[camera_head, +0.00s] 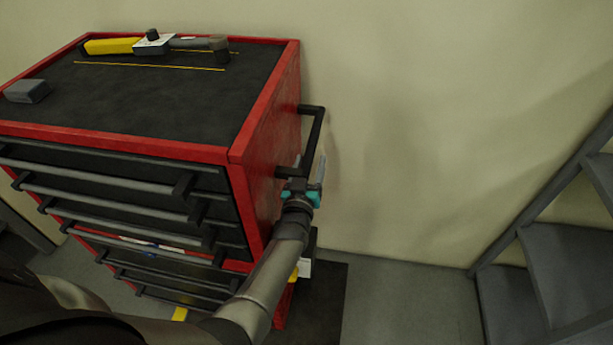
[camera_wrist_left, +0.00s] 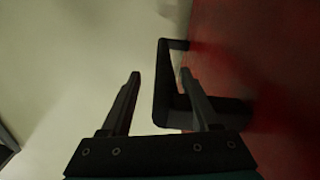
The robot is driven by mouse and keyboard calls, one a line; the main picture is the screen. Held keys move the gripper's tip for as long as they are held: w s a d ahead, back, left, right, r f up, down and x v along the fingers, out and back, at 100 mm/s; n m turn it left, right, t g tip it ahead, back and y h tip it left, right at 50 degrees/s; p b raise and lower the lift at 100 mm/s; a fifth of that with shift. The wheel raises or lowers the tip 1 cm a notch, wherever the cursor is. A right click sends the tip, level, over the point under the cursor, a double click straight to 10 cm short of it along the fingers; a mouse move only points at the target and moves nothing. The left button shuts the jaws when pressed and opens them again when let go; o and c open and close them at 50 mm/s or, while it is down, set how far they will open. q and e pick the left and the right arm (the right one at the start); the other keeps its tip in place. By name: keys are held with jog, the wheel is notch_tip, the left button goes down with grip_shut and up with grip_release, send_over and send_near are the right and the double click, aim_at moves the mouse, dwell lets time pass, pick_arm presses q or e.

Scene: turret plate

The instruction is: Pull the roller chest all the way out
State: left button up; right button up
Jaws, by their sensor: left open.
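The roller chest (camera_head: 262,150) is red with a black top and stands against the pale wall at the left. A black side handle (camera_head: 316,140) sticks out from its right side. My left gripper (camera_head: 306,172) is at the near end of this handle. In the left wrist view the open fingers (camera_wrist_left: 160,90) point along the red side (camera_wrist_left: 270,70), and the handle (camera_wrist_left: 162,85) shows between them, with one finger on the chest side of its bar. I cannot tell whether a finger touches the bar. My right gripper is not in view.
On the chest top lie a grey block (camera_head: 27,91), a yellow-handled tool (camera_head: 112,46) and a hammer-like tool (camera_head: 205,45). Grey steps (camera_head: 545,265) stand at the right. The floor (camera_head: 405,295) between chest and steps is clear. A dark mat (camera_head: 325,300) lies beside the chest.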

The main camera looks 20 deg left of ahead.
pick_arm(q)
jog(key=shift+s+p, duration=0.3)
jog(key=shift+s, duration=0.1)
jog(key=p+v, duration=0.6)
jog(key=v, duration=0.8)
jog(key=shift+d, duration=0.25)
